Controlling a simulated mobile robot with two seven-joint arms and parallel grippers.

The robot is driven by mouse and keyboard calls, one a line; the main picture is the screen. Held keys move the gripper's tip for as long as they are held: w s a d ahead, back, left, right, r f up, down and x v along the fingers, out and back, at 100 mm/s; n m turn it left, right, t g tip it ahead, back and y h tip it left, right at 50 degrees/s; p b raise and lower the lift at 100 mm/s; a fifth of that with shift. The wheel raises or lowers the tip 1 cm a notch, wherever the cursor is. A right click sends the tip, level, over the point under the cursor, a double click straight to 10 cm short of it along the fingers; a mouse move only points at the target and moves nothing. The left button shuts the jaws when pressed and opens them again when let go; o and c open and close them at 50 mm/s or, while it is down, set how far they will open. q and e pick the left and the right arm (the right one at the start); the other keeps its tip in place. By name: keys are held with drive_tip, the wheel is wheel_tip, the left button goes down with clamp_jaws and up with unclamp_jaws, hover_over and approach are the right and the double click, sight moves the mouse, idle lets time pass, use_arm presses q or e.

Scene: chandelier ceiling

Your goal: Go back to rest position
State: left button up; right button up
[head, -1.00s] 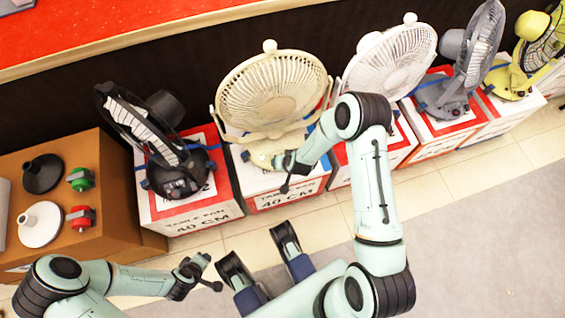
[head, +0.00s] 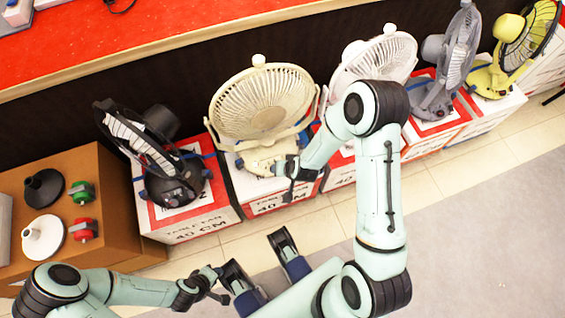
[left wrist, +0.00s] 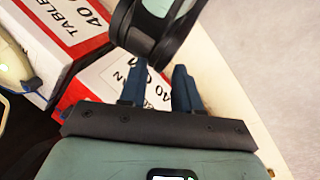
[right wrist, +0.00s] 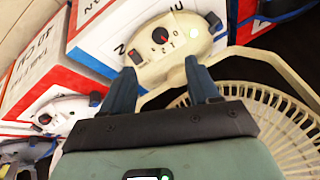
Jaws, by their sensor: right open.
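My right gripper (head: 284,172) is at the front of the cream table fan (head: 262,105), by its base. In the right wrist view my right gripper (right wrist: 160,68) has its fingers spread wide, with the cream fan's base (right wrist: 165,50), its dial and buttons beyond and between them. Contact cannot be told. My left gripper (head: 221,284) is low in the head view, left of centre and clear of the fans. In the left wrist view my left gripper (left wrist: 158,78) shows two fingers apart with nothing held. One of my own arm links crosses just beyond its fingertips.
Fans stand on boxes in a row: a black fan (head: 150,150), a white fan (head: 375,60), a grey fan (head: 450,65) and a yellow fan (head: 515,50). A brown box (head: 110,190) at left holds red and green parts. Open floor (head: 480,240) lies right.

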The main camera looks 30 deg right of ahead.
drive_tip(key=s+a+f+n+g+y, duration=0.1)
drive_tip(key=s+a+f+g, duration=0.1)
drive_tip(key=s+a+f, duration=0.35)
drive_tip(key=s+a+f+n+g+y, duration=0.1)
drive_tip(key=s+a+f+g, duration=0.15)
drive_tip(key=s, duration=0.55)
use_arm(q)
drive_tip(key=s+d+r+g+p, duration=0.1)
drive_tip(key=s+r+p, duration=0.1)
drive_tip(key=r+p, duration=0.6)
drive_tip(key=s+d+r+g+p, duration=0.1)
drive_tip(key=s+r+p, duration=0.1)
drive_tip(key=r+p, duration=0.6)
drive_tip(key=shift+s+r+m+h+p, duration=0.2)
drive_tip(key=shift+r+m+h+p, duration=0.1)
drive_tip(key=shift+r+p, duration=0.1)
use_arm(e)
drive_tip(key=s+a+r+g, duration=0.1)
drive_tip(key=s+r, duration=0.2)
drive_tip(key=r, duration=0.4)
drive_tip(key=s+a+r+g+y, duration=0.1)
drive_tip(key=s+r, duration=0.2)
drive_tip(key=r, duration=0.5)
drive_tip(key=shift+s+a+r+n+y, duration=0.25)
drive_tip(key=shift+s+a+n+y, duration=0.05)
drive_tip(key=shift+s+a+n, duration=0.1)
